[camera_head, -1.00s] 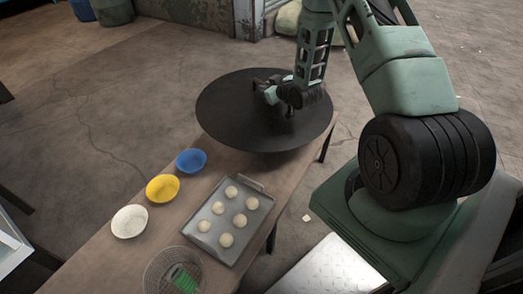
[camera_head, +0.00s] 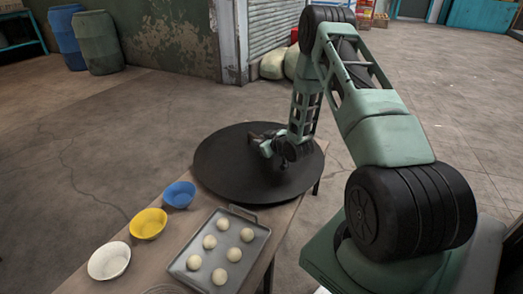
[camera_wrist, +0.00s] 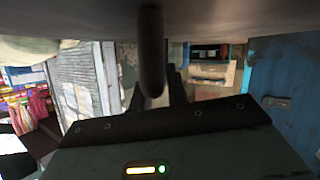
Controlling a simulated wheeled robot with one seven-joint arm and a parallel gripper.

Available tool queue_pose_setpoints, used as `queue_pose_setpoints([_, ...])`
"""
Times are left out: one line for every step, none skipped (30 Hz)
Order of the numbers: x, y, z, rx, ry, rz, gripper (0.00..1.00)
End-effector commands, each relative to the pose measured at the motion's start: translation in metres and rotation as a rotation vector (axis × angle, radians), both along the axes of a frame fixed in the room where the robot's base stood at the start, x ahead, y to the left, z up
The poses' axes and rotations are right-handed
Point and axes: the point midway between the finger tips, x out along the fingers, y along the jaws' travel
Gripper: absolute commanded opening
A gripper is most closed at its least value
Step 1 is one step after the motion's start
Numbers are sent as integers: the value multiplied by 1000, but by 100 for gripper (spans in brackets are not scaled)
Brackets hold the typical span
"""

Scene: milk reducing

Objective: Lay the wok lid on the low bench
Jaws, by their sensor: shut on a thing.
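The wok lid (camera_head: 225,170) is a large, dark, round disc at the far end of the low bench (camera_head: 118,284). It looks roughly level and overhangs the bench's sides. I cannot tell whether it touches the bench top. My gripper (camera_head: 268,146) is over the lid's middle, shut on its handle. In the wrist view the handle (camera_wrist: 151,50) is a dark bar between the fingers of my gripper (camera_wrist: 157,88), with the lid's grey surface (camera_wrist: 70,15) across the top. My wrist partly hides the grip in the head view.
A metal tray (camera_head: 181,271) of pale dough balls, a blue bowl (camera_head: 179,194), a yellow bowl (camera_head: 148,223) and a white bowl (camera_head: 109,261) stand on the bench's nearer part. Barrels (camera_head: 100,43) stand at the back left. The floor left of the bench is clear.

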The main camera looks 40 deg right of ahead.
Motion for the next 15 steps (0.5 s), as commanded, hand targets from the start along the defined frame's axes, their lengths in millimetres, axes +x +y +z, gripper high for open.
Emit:
queue_pose_setpoints([1,0,-8,-1,-3,0,0])
queue_pose_setpoints([0,0,-13,0,-3,-1,0])
queue_pose_setpoints([0,0,-19,0,-2,-1,0])
queue_pose_setpoints([0,0,-23,0,-2,-1,0])
queue_pose_setpoints([0,0,-26,0,-3,-1,0])
queue_pose_setpoints([1,0,-28,0,-4,0,0])
queue_pose_setpoints([1,0,-29,0,-4,0,0])
queue_pose_setpoints([1,0,-29,0,-5,0,0])
queue_pose_setpoints([1,0,-28,-1,-5,0,0])
queue_pose_setpoints([1,0,-28,-1,-5,0,0])
queue_pose_setpoints([1,0,-27,-1,-5,0,0])
queue_pose_setpoints([1,0,-27,-1,-5,0,0])
queue_pose_setpoints([1,0,-27,-1,-5,0,0])
queue_pose_setpoints([1,0,-28,-1,-5,0,0])
queue_pose_setpoints([1,0,-28,-1,-4,0,0])
